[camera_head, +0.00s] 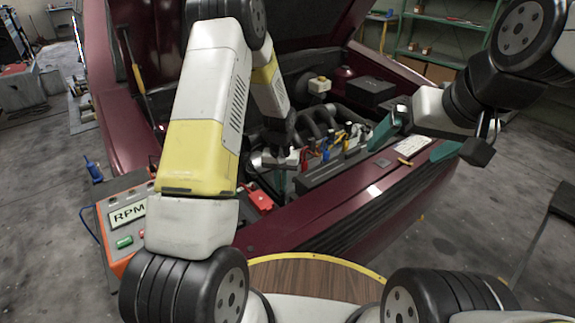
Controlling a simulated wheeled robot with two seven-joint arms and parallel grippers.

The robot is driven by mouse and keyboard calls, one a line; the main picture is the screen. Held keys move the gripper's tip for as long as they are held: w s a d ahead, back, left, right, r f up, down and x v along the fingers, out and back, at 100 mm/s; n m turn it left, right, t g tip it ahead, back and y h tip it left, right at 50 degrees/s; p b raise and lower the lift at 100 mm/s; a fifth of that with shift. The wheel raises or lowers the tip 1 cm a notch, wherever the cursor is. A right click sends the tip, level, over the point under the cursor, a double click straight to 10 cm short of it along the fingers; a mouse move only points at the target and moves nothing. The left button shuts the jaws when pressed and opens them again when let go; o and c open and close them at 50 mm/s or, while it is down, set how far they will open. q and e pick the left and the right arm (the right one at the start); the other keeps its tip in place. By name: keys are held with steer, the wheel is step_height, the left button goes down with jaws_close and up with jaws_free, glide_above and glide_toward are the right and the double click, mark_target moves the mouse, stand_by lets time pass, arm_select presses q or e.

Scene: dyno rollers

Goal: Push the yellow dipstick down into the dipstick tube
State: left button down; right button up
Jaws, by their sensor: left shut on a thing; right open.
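My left gripper (297,160) is low over the engine bay, at the left end of the row of coloured parts. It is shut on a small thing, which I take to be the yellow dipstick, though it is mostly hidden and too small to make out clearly. The dipstick tube cannot be told apart among the engine parts. My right gripper (415,143) is open and empty, with its teal fingers apart over the right front of the bay.
The dark red car (345,215) stands with its hood up. A row of coloured caps and leads (328,153) lies between my grippers, with black curved pipes (308,122) behind. An orange RPM box (125,225) is at the left. A red part (258,199) lies near the front edge.

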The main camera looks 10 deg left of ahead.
arm_select(q)
steer(key=shift+f, duration=0.2)
steer(key=c, duration=1.5)
jaws_free()
steer(key=shift+o, duration=0.2)
steer(key=shift+r, duration=0.1)
step_height(320, 180, up, 8)
steer(key=shift+f, duration=0.2)
